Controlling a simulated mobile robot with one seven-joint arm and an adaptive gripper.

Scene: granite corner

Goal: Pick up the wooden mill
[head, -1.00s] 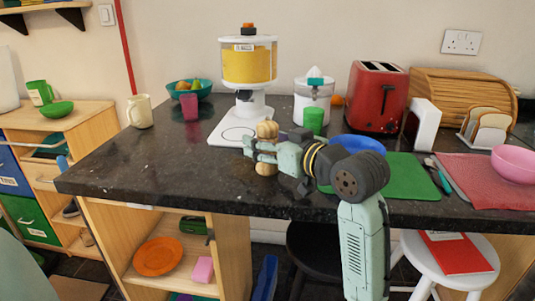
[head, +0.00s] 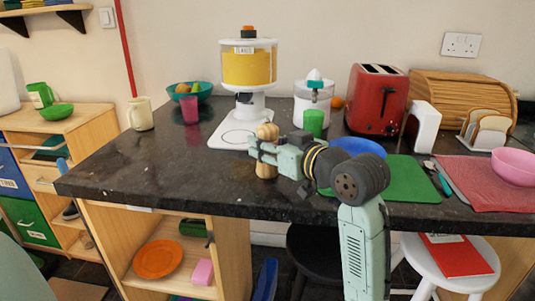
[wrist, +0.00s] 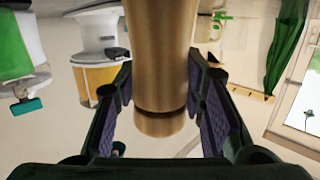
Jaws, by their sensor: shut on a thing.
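The wooden mill (head: 266,131) is pale brown with a rounded top. It stands upright at the front part of the dark counter. My gripper (head: 259,150) is shut around its middle, with the top showing above the fingers and the lower body below. In the wrist view the mill (wrist: 160,65) fills the space between the two fingers, and my gripper (wrist: 160,105) has a dark pad on each side of it. Whether the base touches the counter is hard to tell.
A cereal dispenser (head: 248,64) stands behind the mill. A green cup (head: 313,122) and a blue bowl (head: 358,146) are close on the right. A purple cup (head: 190,110) and a cream mug (head: 140,114) stand left. The counter (head: 180,165) at front left is clear.

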